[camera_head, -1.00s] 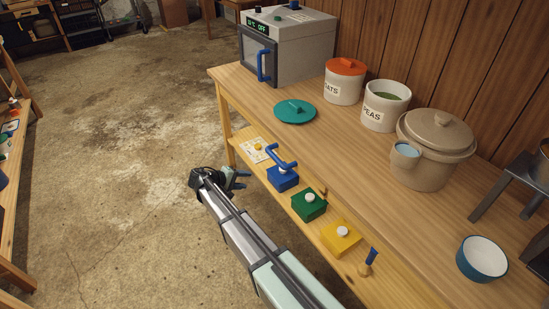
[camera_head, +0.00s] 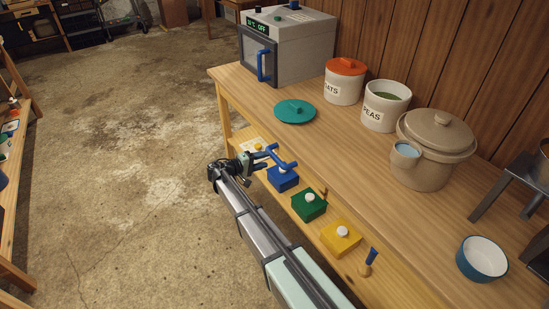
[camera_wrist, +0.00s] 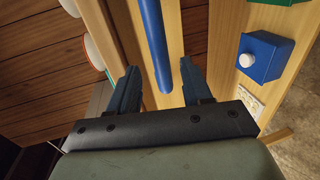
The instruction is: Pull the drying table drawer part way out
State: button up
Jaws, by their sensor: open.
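The blue bar handle (camera_head: 281,157) sits at the front of the wooden table (camera_head: 330,150), above the lower ledge. In the wrist view the blue bar (camera_wrist: 153,40) runs down between my two fingers, with wood on both sides. My gripper (camera_head: 263,158) is at the left end of the handle in the head view; in the wrist view my gripper (camera_wrist: 160,75) is open, with a finger on each side of the bar and gaps visible. The drawer's edges are hard to make out, so I cannot tell how far it stands out.
Blue (camera_head: 283,179), green (camera_head: 309,205) and yellow (camera_head: 341,238) boxes with white knobs line the lower ledge, close to my arm. A blue-handled tool (camera_head: 368,262) is at its near end. A teal lid (camera_head: 295,112) lies on the tabletop. Floor to the left is clear.

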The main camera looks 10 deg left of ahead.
aim_at(272, 157)
jog(key=shift+x, duration=3.1)
grip_shut()
